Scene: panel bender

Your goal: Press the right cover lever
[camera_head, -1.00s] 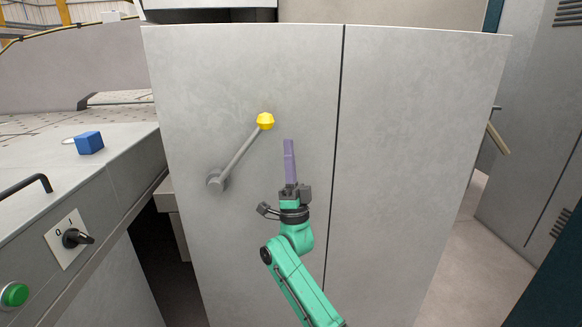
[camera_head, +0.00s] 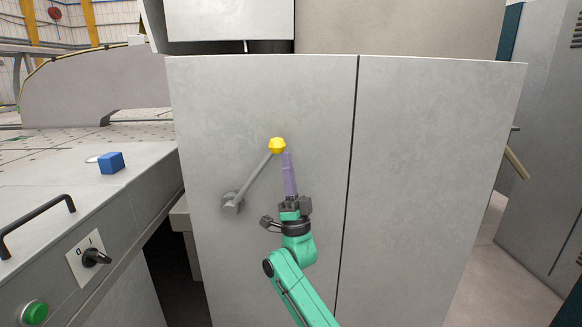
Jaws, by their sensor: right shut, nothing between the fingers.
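The cover lever is a grey rod (camera_head: 256,176) with a yellow knob (camera_head: 277,145) at its upper right end. Its grey pivot (camera_head: 232,203) sits on the left door of the light grey cabinet (camera_head: 210,120). The rod slants up to the right. My right gripper (camera_head: 287,155), with purple fingers on a green arm, is shut and empty. Its fingertips are just below and right of the yellow knob; I cannot tell whether they touch it. My left gripper is out of view.
At left is a machine table with a blue block (camera_head: 111,163), a black handle (camera_head: 38,225), a black rotary switch (camera_head: 96,257) and a green button (camera_head: 35,313). Another lever (camera_head: 516,163) sticks out past the cabinet's right side. Floor shows at right.

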